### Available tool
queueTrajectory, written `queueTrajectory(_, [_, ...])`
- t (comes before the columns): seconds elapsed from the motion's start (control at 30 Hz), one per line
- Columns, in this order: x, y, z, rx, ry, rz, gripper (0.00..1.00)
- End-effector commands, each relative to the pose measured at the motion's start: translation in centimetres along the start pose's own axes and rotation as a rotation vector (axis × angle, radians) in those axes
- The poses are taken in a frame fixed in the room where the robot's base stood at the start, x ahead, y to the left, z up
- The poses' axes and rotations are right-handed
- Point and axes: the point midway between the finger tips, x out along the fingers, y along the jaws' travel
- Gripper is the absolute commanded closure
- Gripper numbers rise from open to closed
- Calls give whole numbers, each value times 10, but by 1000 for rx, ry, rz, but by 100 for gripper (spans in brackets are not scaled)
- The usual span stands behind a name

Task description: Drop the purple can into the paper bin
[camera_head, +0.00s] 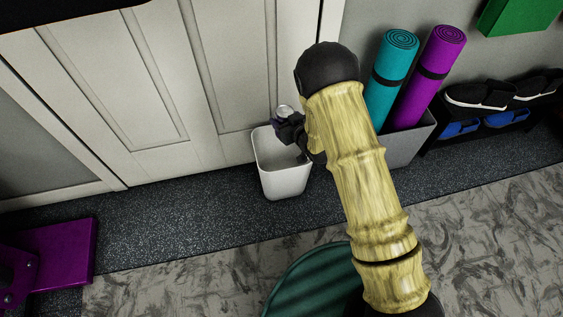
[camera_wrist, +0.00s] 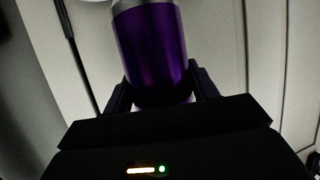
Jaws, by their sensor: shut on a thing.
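The purple can (camera_wrist: 152,50) is a shiny purple cylinder with silver ends, seen close up between the fingers in the wrist view. In the head view only a bit of the can (camera_head: 284,111) shows, its silver end at the top. My gripper (camera_head: 288,126) is shut on the can; in the wrist view its dark fingers (camera_wrist: 160,92) are on both sides of the can's lower part. The paper bin (camera_head: 285,183) is a white, open-topped bin on the floor by the door. My gripper and the can appear over the bin's back rim in the head view. The bin's inside is partly visible.
A grey box (camera_head: 407,148) with a teal rolled mat (camera_head: 390,75) and a purple rolled mat (camera_head: 431,75) stands right of the bin. A shoe rack (camera_head: 487,120) is farther right. A white door (camera_head: 150,90) is behind. Dark floor left of the bin is clear.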

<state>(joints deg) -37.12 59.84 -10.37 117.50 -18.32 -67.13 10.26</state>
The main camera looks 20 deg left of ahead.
Motion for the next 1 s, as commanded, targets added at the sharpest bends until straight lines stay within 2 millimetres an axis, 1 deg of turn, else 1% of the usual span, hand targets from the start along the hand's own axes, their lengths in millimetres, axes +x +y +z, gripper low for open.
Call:
queueTrajectory(0.03, [3,3,10,1,-1,4,63])
queueTrajectory(0.1, [6,4,18,2,-1,6,63])
queueTrajectory(0.33, [16,0,40,0,-1,1,63])
queueTrajectory(0.5, [20,-2,46,-2,0,-3,63])
queueTrajectory(0.77, [19,-3,45,-2,0,-4,63])
queueTrajectory(0.8, [19,-3,45,-2,0,-4,38])
queueTrajectory(0.87, [19,-2,45,-2,0,-3,26])
queueTrajectory(0.9, [19,-2,45,-1,0,-3,18])
queueTrajectory(0.93, [19,-2,45,-1,0,-3,16])
queueTrajectory(1.0, [19,-2,45,-1,0,-3,16])
